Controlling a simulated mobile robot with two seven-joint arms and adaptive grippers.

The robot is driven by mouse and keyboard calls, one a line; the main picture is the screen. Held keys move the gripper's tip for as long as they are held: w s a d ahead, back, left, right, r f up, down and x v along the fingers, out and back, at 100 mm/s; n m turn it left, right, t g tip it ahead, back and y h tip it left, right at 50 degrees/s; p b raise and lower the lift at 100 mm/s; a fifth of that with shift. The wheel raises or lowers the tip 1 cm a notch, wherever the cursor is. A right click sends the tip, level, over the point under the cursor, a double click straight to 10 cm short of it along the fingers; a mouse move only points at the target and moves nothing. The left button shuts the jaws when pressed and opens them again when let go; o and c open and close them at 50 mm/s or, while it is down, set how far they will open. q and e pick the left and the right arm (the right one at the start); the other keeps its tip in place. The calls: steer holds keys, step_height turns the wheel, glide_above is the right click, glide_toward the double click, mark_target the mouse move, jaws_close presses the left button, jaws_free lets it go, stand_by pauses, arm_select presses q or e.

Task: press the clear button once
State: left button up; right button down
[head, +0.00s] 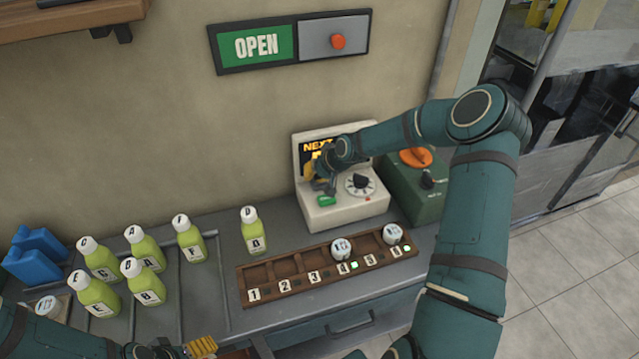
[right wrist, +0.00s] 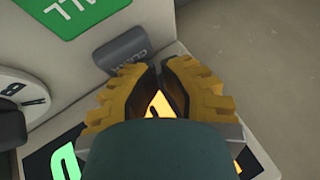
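The clear button is the grey key (right wrist: 122,50) marked CLEAR on a pale machine (head: 345,212) against the wall. In the head view I cannot make it out behind my right gripper (head: 314,178). In the right wrist view, my right gripper's yellow fingers (right wrist: 161,72) are together with nothing between their tips. They are close to the grey key; I cannot tell if they touch it. A green button (head: 326,201) is beside the key and shows in the right wrist view (right wrist: 75,12). My left gripper (head: 198,347) is partly visible at the bottom edge.
The machine has a lit display (head: 308,147) and a dial (head: 360,184). A green box with an orange knob (head: 415,158) stands to its right. A numbered wooden rack (head: 325,268) lies in front. Several green bottles (head: 145,247) stand at left. An OPEN sign (head: 257,45) hangs above.

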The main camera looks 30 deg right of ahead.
mark_target(314, 182)
steer(key=shift+f+b, duration=0.35)
steer(key=shift+f, duration=0.1)
stand_by(0.3)
steer(key=shift+r, duration=0.15)
steer(key=shift+r+p, duration=0.6)
steer(key=shift+r, duration=0.2)
steer(key=shift+r, duration=0.15)
steer(key=shift+r+p, duration=1.5)
steer(key=shift+r, duration=0.95)
steer(key=shift+f, duration=0.1)
